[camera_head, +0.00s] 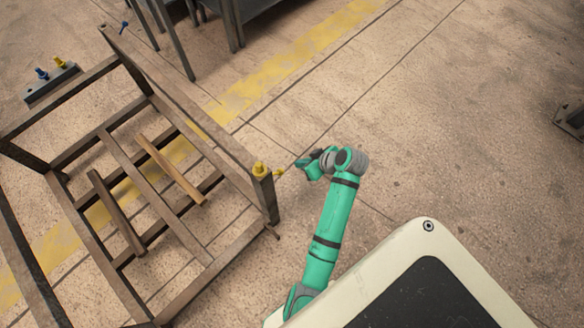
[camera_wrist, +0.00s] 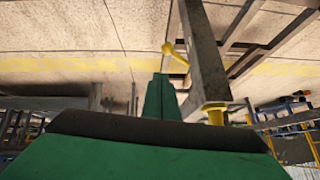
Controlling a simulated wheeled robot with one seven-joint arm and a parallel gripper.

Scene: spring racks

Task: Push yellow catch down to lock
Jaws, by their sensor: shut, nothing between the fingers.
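The yellow catch (camera_head: 280,171) is a small lever sticking out from the corner post (camera_head: 265,195) of the rusty rack, just below its yellow cap (camera_head: 259,168). In the wrist view the catch (camera_wrist: 176,53) is a short yellow arm with a round knob, slanting out from the post. My gripper (camera_head: 298,164) is to the right of the catch, with a small gap seeming to lie between them. In the wrist view my gripper (camera_wrist: 164,88) points toward the catch; its fingers are together and hold nothing. Whether the tip touches the catch is unclear.
The rack's brown metal frame (camera_head: 185,65) fills the left, with loose bars inside it. A grey plate with blue and yellow pegs (camera_head: 50,80) lies on the floor beyond. Dark metal legs (camera_head: 185,50) stand at the back.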

